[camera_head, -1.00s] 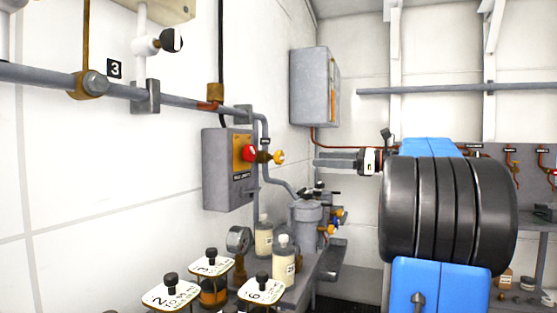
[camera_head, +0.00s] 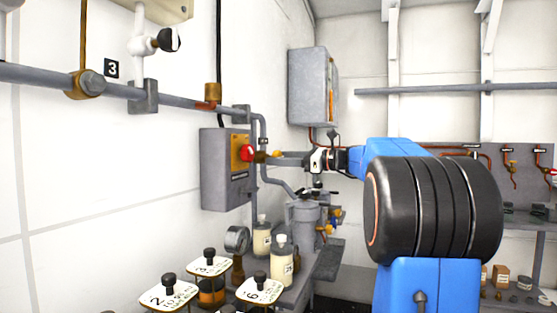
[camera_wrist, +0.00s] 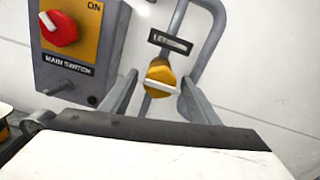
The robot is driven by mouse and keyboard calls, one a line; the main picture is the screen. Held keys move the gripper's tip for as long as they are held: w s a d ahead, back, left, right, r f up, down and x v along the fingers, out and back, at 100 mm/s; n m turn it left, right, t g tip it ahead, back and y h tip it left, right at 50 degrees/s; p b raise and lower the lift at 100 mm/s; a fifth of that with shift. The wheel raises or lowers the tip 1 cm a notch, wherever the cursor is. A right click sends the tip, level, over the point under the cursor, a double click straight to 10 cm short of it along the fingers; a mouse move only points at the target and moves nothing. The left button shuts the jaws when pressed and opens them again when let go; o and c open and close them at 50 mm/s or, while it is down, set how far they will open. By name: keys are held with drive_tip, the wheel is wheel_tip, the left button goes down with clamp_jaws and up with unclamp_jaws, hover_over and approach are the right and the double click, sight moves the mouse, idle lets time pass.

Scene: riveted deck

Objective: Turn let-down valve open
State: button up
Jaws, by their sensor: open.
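The let-down valve is a yellow knob (camera_wrist: 160,76) with a pale bar across its face, in the middle of the wrist view. It sits on a grey pipe beneath a dark label (camera_wrist: 170,41) that is only partly readable. In the head view the yellow knob (camera_head: 277,154) is small, just right of the switch box. My gripper (camera_wrist: 162,88) is open, with one grey finger on each side of the knob in the wrist view. In the head view my gripper (camera_head: 288,159) reaches left to the knob. I cannot tell whether the fingers touch it.
The main switch box (camera_head: 227,180), with a red knob (camera_wrist: 59,29), is close on the left. Below stand a grey canister (camera_head: 304,213), bottles (camera_head: 282,262) and several white tags (camera_head: 167,292). A grey cabinet (camera_head: 308,85) hangs above on the wall.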

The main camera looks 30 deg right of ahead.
drive_tip(key=shift+w+a, duration=0.25)
drive_tip(key=shift+w, duration=0.05)
drive_tip(key=c, duration=1)
drive_tip(key=shift+c, duration=0.2)
